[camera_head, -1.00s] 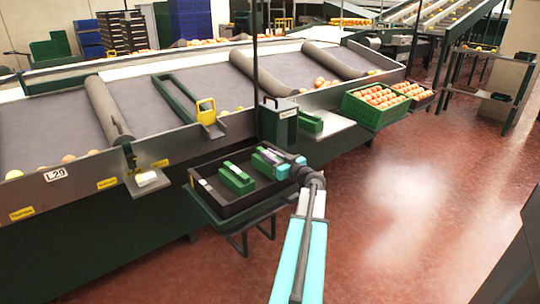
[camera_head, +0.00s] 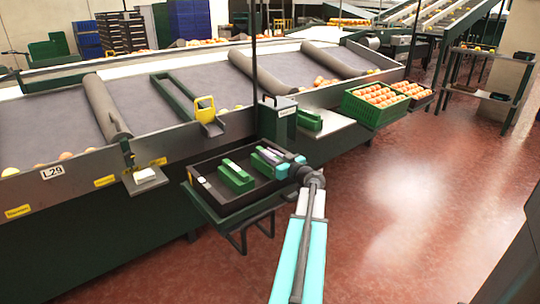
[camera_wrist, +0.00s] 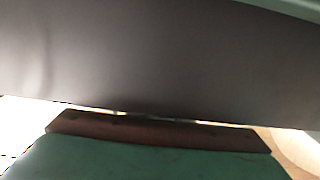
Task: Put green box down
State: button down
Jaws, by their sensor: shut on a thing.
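A green box (camera_head: 263,167) is over the right part of the black tray (camera_head: 214,198). My gripper (camera_head: 270,156) is shut on this box, and the arm reaches in from the lower right. I cannot tell whether the box touches the tray floor. A second green box (camera_head: 236,181) sits in the tray, left of the held one and apart from it. In the wrist view a green surface (camera_wrist: 150,160), likely the held box, fills the bottom, with a dark red-brown strip above it. The fingertips are hard to make out.
The tray rests on a dark stand beside the conveyor (camera_head: 150,108). Another green box (camera_head: 310,120) stands on a ledge behind, beside a dark green housing (camera_head: 278,120). A green crate of oranges (camera_head: 372,115) is to the right. The red floor at right is clear.

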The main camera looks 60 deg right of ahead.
jog(key=shift+f, duration=0.1)
jog(key=c, duration=1.6)
grip_release()
jog(key=shift+r+p, duration=0.25)
jog(key=shift+p, duration=0.05)
jog(key=shift+r+p, duration=0.45)
jog(key=shift+p, duration=0.4)
jog(key=v, duration=1.2)
jog(key=shift+a, duration=0.1)
jog(key=shift+w+r, duration=0.1)
